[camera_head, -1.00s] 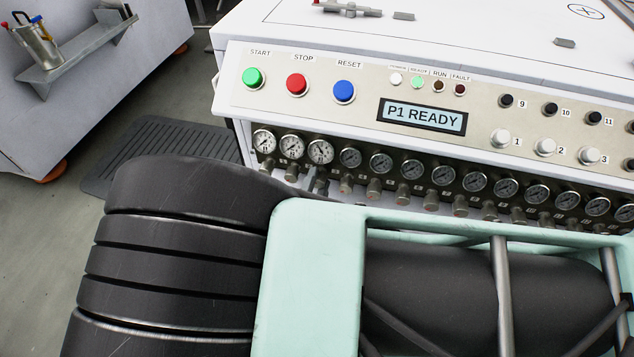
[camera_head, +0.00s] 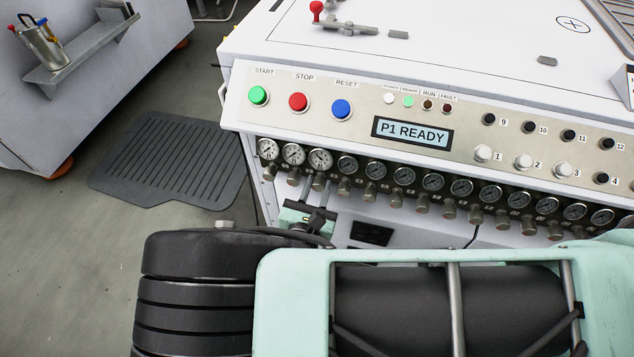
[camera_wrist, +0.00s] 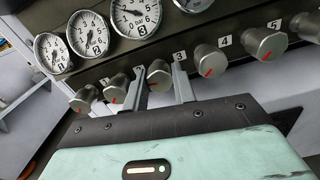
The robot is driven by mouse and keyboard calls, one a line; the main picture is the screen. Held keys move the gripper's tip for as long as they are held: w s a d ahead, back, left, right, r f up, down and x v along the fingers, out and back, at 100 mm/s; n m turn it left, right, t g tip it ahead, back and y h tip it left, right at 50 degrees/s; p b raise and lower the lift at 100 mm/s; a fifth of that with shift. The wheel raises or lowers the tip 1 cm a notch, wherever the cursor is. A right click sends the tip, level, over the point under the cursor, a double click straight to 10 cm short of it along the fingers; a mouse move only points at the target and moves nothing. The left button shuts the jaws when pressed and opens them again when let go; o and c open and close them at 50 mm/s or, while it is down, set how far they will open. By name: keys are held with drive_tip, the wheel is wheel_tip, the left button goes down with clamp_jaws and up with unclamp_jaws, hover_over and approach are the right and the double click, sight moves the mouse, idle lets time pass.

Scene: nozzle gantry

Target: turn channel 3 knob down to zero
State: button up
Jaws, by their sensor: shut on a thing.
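The channel 3 knob (camera_wrist: 159,76) is a grey round knob with a red mark, beside the label 3 in the wrist view. My gripper (camera_wrist: 159,70) has one finger on each side of it and is shut on it. The red mark points toward the lower left in the picture. The channel 3 gauge (camera_wrist: 135,16) above has a white face; I cannot read its value surely. In the head view my gripper (camera_head: 316,187) reaches up to the knob row from below, under the third white-faced gauge (camera_head: 320,160).
The channel 2 knob (camera_wrist: 116,88) and channel 4 knob (camera_wrist: 208,60) stand close on either side of my fingers. The console panel above has START, STOP and RESET buttons (camera_head: 341,109) and a display (camera_head: 412,133) reading P1 READY. A dark floor mat (camera_head: 170,160) lies left.

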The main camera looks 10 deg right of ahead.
drive_tip(key=n+p, duration=0.1)
drive_tip(key=n, duration=0.4)
drive_tip(key=shift+n+p, duration=0.3)
drive_tip(key=shift+p, duration=0.1)
drive_tip(key=n, duration=0.4)
drive_tip(key=shift+n+p, duration=0.3)
drive_tip(key=shift+p, duration=0.1)
drive_tip(key=o, duration=0.7)
drive_tip(key=shift+s, duration=0.1)
